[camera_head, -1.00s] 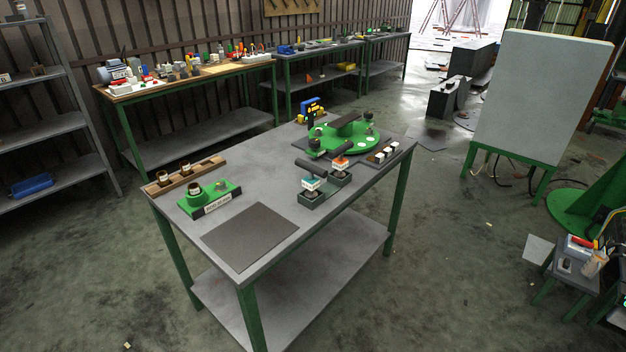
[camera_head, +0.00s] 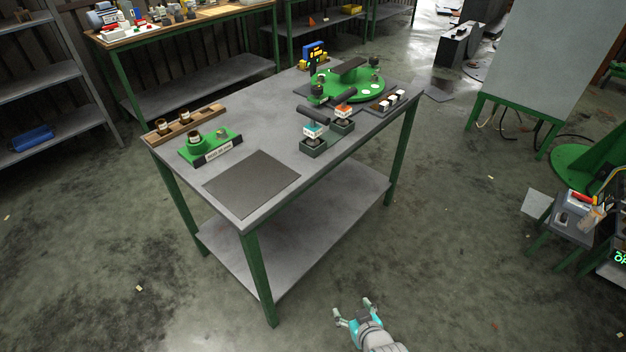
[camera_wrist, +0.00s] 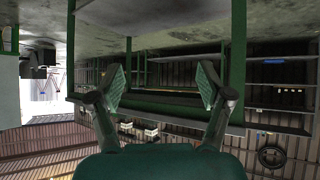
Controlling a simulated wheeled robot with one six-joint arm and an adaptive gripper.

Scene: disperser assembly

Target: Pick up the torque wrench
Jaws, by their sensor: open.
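My gripper (camera_head: 353,309) is at the bottom of the head view, in front of the bench and well apart from the tools. In the wrist view my gripper (camera_wrist: 162,82) has its two fingers spread with nothing between them. No tool is recognisable there.
The grey workbench (camera_head: 255,118) has green legs and a lower shelf (camera_head: 320,225). On it are a green round fixture (camera_head: 345,88), a green block with a label (camera_head: 208,147), a wooden rack (camera_head: 185,126) and a dark mat (camera_head: 252,183).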

